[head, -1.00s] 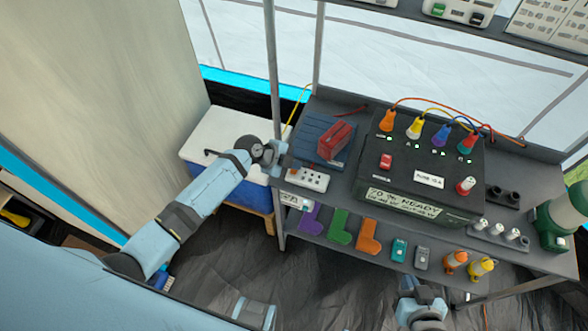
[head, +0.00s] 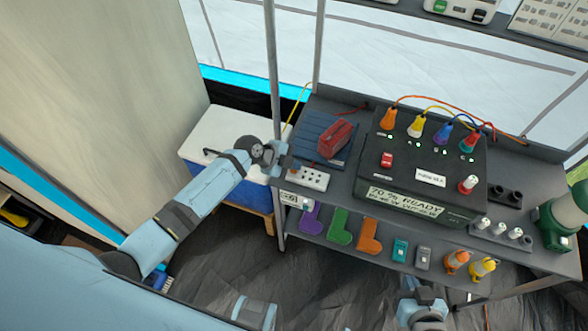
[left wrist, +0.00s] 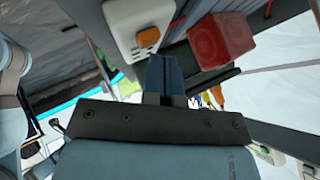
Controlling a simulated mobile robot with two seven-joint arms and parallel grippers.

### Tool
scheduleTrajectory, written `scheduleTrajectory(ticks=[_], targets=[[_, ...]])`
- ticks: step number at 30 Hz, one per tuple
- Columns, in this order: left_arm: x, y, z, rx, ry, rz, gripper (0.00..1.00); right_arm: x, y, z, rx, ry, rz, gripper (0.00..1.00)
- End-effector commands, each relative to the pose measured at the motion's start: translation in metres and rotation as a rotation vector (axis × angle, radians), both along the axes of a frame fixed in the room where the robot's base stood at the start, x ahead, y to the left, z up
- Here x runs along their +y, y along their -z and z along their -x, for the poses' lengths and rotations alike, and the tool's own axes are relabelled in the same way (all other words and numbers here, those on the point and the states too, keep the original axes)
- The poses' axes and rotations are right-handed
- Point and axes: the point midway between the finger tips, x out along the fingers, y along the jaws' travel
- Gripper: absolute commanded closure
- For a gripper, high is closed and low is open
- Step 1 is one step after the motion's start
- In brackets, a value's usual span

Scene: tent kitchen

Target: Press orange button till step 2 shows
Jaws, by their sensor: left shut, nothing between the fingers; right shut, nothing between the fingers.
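The orange button (left wrist: 148,37) sits on a white box (left wrist: 125,22) in the left wrist view. In the head view the white box (head: 312,180) lies at the shelf's left end, and the button is small beside my fingertips. My left gripper (head: 287,163) is shut and empty at that end of the box. Its fingers (left wrist: 165,62) point at the box, close to the button; I cannot tell whether they touch it. A small display (head: 289,198) below the box is too small to read surely. My right gripper (head: 408,284) is shut and empty at the bottom.
A red block (head: 335,139) lies on a blue ribbed pad behind the white box. A black unit (head: 455,157) with coloured plugs has a screen (head: 404,202) reading "70 % READY". A grey post (head: 273,90) stands just left of the shelf. A cooler (head: 232,143) is behind my left arm.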

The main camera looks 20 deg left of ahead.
Motion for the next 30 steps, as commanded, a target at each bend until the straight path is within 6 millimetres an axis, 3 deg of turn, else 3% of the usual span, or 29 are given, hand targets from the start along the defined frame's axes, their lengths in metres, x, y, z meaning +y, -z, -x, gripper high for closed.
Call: scheduleTrajectory(ticks=[30], targets=[[0.0002,0.0084,0.0003,0.001,0.001,0.000,1.00,0.0008,0.0091,0.0004,0.001,0.000,-0.001,1.00]])
